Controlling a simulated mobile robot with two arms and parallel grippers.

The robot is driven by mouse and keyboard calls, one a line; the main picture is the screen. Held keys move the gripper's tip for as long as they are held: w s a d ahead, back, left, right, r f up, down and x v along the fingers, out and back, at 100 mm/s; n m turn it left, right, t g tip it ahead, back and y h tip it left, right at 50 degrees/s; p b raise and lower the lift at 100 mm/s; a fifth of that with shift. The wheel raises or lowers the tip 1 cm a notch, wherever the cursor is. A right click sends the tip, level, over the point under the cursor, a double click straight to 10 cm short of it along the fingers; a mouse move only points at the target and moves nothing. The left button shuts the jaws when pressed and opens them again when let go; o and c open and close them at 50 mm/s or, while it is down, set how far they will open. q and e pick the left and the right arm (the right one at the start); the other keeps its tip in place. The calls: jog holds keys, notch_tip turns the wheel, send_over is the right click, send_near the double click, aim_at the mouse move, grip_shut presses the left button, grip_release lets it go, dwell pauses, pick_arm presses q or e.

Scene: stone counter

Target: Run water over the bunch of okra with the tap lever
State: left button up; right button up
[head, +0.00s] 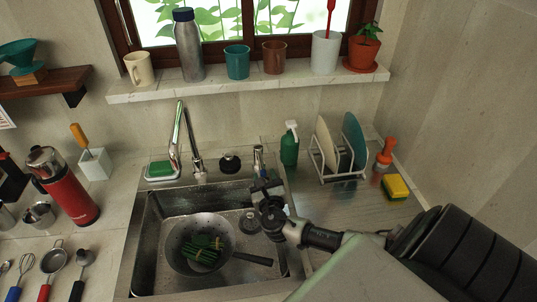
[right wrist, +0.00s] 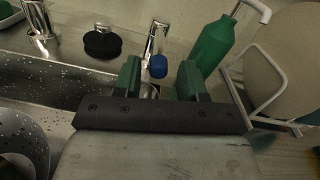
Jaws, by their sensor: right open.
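The bunch of okra (head: 203,249), green and tied, lies in a grey long-handled strainer (head: 178,247) inside the steel sink. The tall chrome tap (head: 177,135) stands behind the sink, its spout pointing down; no stream of water shows. The tap lever (head: 258,163) is a separate small chrome post to the right of the tap. In the right wrist view its blue tip (right wrist: 157,67) shows beyond and between the fingers. My right gripper (head: 265,187) is open over the sink's back right, in front of the lever; it also shows in the right wrist view (right wrist: 160,78). My left gripper is not in view.
A black round stopper (head: 229,163) sits between tap and lever. A red flask (head: 70,190) and utensils are at left. The window sill (head: 208,84) overhangs behind.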

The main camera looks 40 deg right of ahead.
jog(key=v, duration=0.7)
jog(key=shift+s+b, duration=0.2)
jog(key=shift+b, duration=0.25)
jog(key=shift+a+f, duration=0.1)
jog(key=shift+a, duration=0.05)
